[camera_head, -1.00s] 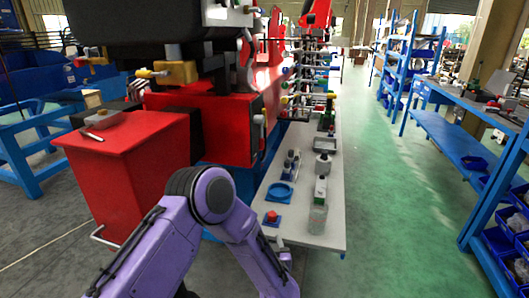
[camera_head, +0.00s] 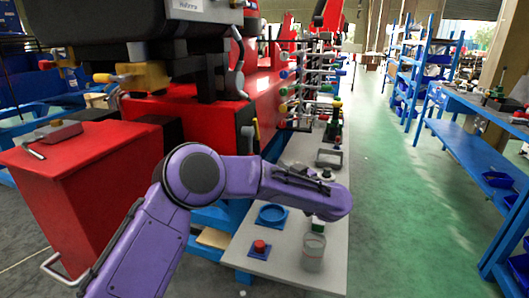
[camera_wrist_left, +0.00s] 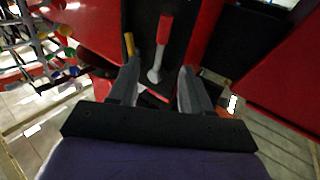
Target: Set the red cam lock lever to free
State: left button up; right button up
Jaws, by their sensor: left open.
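The red-handled lever (camera_wrist_left: 164,32) shows in the left wrist view, with a grey shaft running down to a rounded pivot. It stands in a dark recess between red panels. My left gripper (camera_wrist_left: 158,74) is open, with its two grey fingers on either side of the lever's lower end in the picture. I cannot tell how far the fingertips are from it, and nothing is seen gripped. A yellow handle (camera_wrist_left: 129,43) stands left of the lever, near the left finger's tip. In the head view my purple left arm crosses the front, and its gripper cannot be made out.
A red cabinet (camera_head: 90,190) stands at left beside the red machine (camera_head: 265,95). A grey bench (camera_head: 325,270) holds a blue ring (camera_head: 272,214), a red button (camera_head: 259,246) and a clear jar (camera_head: 313,252). The green aisle floor at right is free, before blue shelving (camera_head: 425,70).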

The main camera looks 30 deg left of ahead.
aim_at(253, 154)
pick_arm(q)
jog(key=p+x, duration=0.1)
jog(key=x, duration=0.9)
jog(key=shift+a+r, duration=0.15)
jog(key=shift+a, duration=0.1)
grip_shut()
